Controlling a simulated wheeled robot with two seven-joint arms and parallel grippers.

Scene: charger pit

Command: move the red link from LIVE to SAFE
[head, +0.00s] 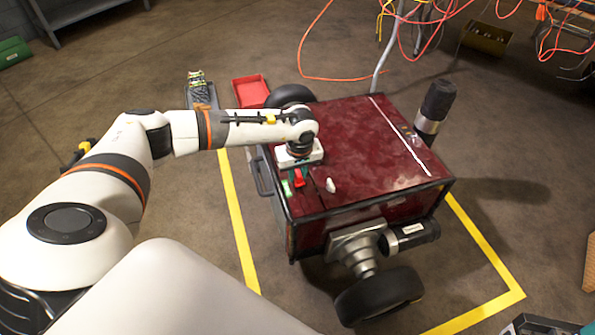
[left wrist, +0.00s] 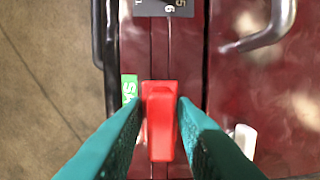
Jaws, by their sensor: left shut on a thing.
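The red link (left wrist: 160,125) is an upright-looking red block seen from above in the left wrist view, over a dark groove near the left edge of the maroon cart top. My left gripper (left wrist: 161,112) has teal fingers shut on it from both sides. In the head view the red link (head: 299,178) shows just under my left gripper (head: 297,172). A green label (left wrist: 129,88), partly hidden, with a letter S readable, lies beside the link on its left. I see no LIVE label. I cannot tell whether the link is seated or lifted. My right gripper is not in view.
The maroon cart (head: 365,150) has a white knob (head: 330,185) right of the link. A red tray (head: 250,91) stands on the floor behind. Yellow lines mark the floor.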

